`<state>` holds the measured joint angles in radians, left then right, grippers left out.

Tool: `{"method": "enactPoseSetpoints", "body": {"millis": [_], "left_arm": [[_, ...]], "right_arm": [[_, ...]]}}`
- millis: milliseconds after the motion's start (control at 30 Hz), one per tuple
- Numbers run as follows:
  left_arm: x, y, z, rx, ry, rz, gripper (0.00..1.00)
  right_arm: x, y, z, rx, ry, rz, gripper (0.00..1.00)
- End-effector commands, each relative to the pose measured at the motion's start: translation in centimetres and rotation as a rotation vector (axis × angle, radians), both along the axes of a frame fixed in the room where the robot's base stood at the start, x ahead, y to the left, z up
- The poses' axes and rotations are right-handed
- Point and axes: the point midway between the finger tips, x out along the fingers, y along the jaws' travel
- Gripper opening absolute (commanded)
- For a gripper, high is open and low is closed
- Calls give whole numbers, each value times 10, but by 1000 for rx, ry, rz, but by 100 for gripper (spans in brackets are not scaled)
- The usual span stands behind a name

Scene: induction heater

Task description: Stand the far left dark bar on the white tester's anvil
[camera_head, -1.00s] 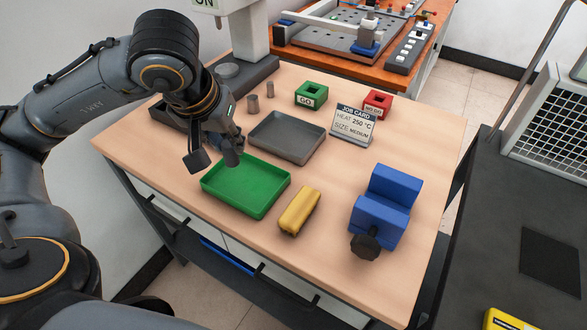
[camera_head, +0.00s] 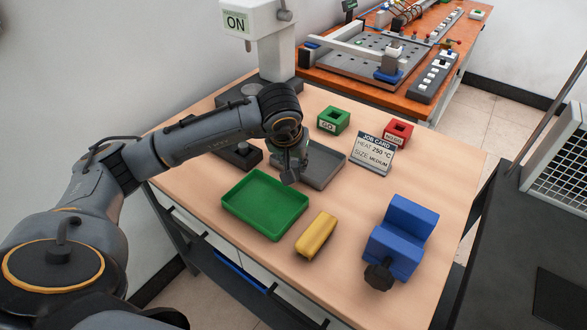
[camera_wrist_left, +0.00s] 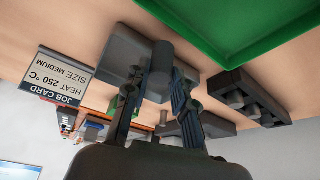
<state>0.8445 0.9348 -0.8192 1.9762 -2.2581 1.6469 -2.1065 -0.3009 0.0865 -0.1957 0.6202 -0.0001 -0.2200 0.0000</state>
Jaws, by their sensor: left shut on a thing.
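My left gripper (camera_head: 290,170) is above the grey tray's near left side in the head view. In the left wrist view the gripper (camera_wrist_left: 158,88) is shut on a dark grey cylindrical bar (camera_wrist_left: 161,57), held between its two fingers, with its end sticking out past them. The white tester (camera_head: 272,45), with an ON display, stands at the back left of the table. Its round anvil (camera_head: 251,89) sits on its dark base, partly behind my arm, and is bare where it shows. My right gripper is not in view.
The green tray (camera_head: 264,231), yellow block (camera_head: 316,236) and blue V-shaped fixture (camera_head: 402,240) are nearer. The grey tray (camera_head: 325,166) lies below my gripper. A black rack (camera_head: 240,156) is left of it.

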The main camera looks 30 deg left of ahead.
Motion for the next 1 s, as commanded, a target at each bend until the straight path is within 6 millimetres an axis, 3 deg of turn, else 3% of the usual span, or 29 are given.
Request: {"method": "enactPoseSetpoints", "body": {"millis": [200,600,633,733,1000], "left_arm": [[-1,0,-27,-1,3,0,0],[-1,0,-33,-1,-1,0,0],[-1,0,-32,-1,1,-1,29],[-1,0,-32,-1,1,-1,48],[-1,0,-31,-1,2,0,48]], "right_arm": [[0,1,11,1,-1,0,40],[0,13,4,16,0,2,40],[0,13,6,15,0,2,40],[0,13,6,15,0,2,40],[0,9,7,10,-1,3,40]]}}
